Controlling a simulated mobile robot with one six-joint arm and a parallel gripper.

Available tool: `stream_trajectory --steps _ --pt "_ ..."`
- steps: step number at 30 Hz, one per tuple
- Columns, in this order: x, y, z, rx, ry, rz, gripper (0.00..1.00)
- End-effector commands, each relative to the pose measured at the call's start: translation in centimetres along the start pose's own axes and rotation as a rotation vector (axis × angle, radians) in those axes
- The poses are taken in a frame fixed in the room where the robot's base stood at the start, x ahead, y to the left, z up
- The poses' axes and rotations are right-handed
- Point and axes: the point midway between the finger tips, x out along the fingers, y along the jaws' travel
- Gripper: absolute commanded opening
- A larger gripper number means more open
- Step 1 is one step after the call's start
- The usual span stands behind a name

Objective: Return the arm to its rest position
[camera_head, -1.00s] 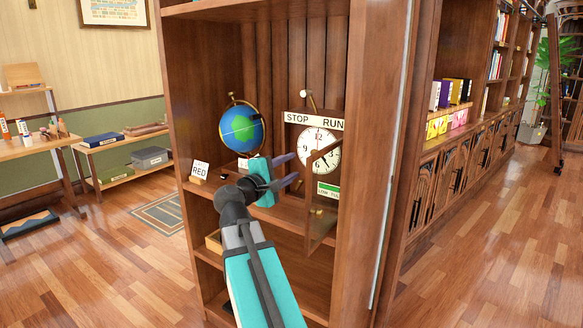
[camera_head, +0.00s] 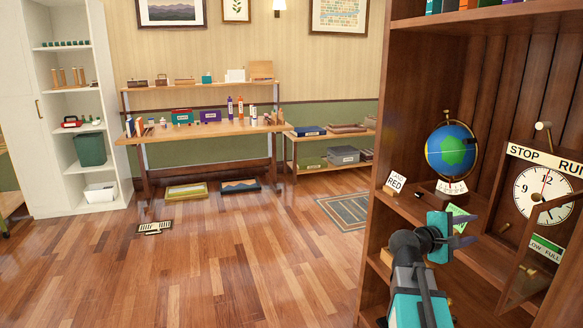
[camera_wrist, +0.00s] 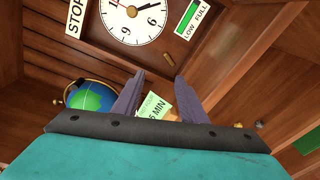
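My gripper (camera_head: 474,228) is at the front of the wooden cabinet (camera_head: 377,160), near its middle shelf. In the wrist view its two dark fingers (camera_wrist: 158,80) stand apart, with nothing seen clasped between them. A green card reading "5 MIN" (camera_wrist: 158,98) shows beyond the gap between the fingers; it also shows in the head view (camera_head: 457,214), partly hidden by the gripper. My teal and dark arm reaches up from the bottom of the head view.
A glazed door (camera_head: 535,255) stands open at the right. Open wooden floor (camera_head: 250,260) lies left, before a bench (camera_head: 205,132).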

Motion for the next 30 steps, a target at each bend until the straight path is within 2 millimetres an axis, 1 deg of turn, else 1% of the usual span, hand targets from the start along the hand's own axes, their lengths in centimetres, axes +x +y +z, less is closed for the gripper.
stream_trajectory --steps 1,6,11,15,20,21,26,30 --pt "-0.3 -1.2 -1.0 -0.019 0.014 -0.015 0.39" --pt "-1.1 -5.5 -4.1 -0.064 0.059 -0.071 0.39" --pt "-2.2 -10.1 -6.6 -0.101 0.099 -0.134 0.39" --pt "-3.4 -14.3 -8.5 -0.126 0.132 -0.197 0.39" --pt "-5.0 -19.3 -10.2 -0.149 0.166 -0.276 0.39" --pt "-5.4 -20.6 -10.6 -0.154 0.172 -0.296 0.39" --pt "-7.4 -25.7 -11.7 -0.17 0.198 -0.383 0.39" --pt "-9.3 -30.3 -12.2 -0.18 0.213 -0.464 0.39"
